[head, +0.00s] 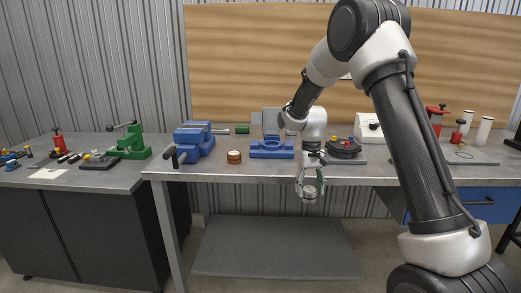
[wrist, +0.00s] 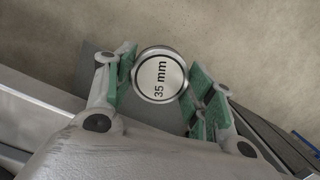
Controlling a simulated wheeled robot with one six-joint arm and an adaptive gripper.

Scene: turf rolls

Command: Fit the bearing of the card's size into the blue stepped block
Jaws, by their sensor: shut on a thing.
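My gripper (head: 311,188) hangs in front of the workbench's front edge, below the bench top. In the wrist view its green-padded fingers are shut on a round metal bearing (wrist: 159,75), whose pale face reads "35 mm". The blue stepped block (head: 272,149) sits on the bench near the front edge, to the left of and above my gripper in the head view. Its bore is too small to see clearly. A grey upright panel (head: 271,117) stands behind the block; I cannot read a size on it or make out the card.
A blue vise (head: 194,142) and a brown round piece (head: 234,157) lie left of the block. A green press (head: 130,142) is on the left bench. A grey lower shelf (head: 275,247) lies beneath the workbench.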

